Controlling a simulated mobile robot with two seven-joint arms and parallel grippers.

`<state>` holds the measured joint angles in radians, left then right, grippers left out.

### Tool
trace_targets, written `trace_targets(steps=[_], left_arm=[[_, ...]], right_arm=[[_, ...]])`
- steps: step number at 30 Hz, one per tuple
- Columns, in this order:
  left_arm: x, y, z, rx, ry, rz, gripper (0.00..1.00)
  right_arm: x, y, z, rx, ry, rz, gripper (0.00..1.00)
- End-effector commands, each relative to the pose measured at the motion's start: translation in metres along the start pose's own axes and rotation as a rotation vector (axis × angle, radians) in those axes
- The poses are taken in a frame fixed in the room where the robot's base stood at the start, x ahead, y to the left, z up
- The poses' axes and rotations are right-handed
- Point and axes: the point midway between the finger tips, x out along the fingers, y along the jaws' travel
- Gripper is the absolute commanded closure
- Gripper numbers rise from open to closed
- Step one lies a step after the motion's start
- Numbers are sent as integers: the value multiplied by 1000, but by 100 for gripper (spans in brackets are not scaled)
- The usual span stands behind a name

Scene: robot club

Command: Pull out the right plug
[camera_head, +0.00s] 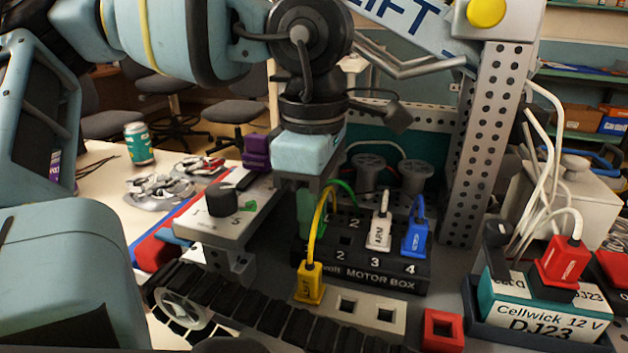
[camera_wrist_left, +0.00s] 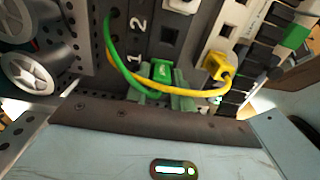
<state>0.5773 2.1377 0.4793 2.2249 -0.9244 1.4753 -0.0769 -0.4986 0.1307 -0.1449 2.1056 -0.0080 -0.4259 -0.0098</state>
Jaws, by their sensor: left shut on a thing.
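My left gripper (camera_head: 306,235) points down at the left end of the black motor box (camera_head: 375,279). It is shut on a green plug (camera_wrist_left: 161,72) with a green cable. I cannot tell whether that plug is seated in a socket. A yellow plug (camera_head: 310,284) stands upright in the pale socket strip (camera_head: 358,307) in front of the box, and also shows in the left wrist view (camera_wrist_left: 216,66). A white plug (camera_head: 379,234) and a blue plug (camera_head: 416,239) stand in the box near numbers 3 and 4. My right gripper is out of view.
A red plug (camera_head: 563,262) sits on the battery (camera_head: 545,312) at the right. A red square socket (camera_head: 442,329) lies at the front. A perforated metal post (camera_head: 485,150) rises behind the box. A can (camera_head: 138,143) stands on the table at the left.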

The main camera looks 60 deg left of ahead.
Motion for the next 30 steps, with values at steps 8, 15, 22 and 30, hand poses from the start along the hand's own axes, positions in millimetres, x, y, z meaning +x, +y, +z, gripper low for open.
trace_targets(steps=[8,15,22,30], left_arm=[[0,0,0,0,0,0,100],[-2,0,0,0,0,1,100],[-6,0,0,-1,0,1,100],[-12,0,0,-1,0,1,100]], right_arm=[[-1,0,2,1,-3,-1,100],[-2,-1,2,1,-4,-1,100],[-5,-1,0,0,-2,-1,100],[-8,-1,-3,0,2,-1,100]])
